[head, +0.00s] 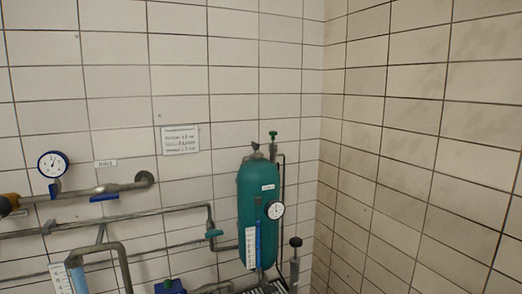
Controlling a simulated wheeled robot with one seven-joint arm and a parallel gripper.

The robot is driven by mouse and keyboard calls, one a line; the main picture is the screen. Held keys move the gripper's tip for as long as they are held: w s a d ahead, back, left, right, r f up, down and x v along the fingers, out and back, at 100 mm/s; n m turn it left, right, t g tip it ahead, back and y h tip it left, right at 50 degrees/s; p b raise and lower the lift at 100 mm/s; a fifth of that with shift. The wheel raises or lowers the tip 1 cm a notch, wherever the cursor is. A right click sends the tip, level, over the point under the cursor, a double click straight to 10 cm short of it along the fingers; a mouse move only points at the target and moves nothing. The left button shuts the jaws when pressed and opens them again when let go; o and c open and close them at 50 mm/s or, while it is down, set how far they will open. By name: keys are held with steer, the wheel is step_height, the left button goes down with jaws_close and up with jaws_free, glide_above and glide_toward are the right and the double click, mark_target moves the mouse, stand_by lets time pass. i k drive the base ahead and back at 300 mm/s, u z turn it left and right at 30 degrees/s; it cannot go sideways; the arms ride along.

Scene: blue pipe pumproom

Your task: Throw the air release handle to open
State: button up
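A green upright tank (257,212) stands against the tiled wall near the corner. A small green handle (273,135) tops a thin pipe just above the tank's right shoulder. A small dark fitting (255,147) sits on the tank's top. I cannot tell which of these is the air release handle, or whether it is open or closed. My gripper is not in view.
Left are grey pipes (130,219) with a blue lever (104,197), a teal lever (214,233) and a blue-rimmed gauge (53,164). The right wall is bare.

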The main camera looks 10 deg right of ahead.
mark_target(256, 146)
steer(key=u, duration=0.05)
steer(key=k, duration=0.9)
steer(key=z, duration=0.7)
steer(key=i, duration=1.75)
steer(key=u, duration=0.75)
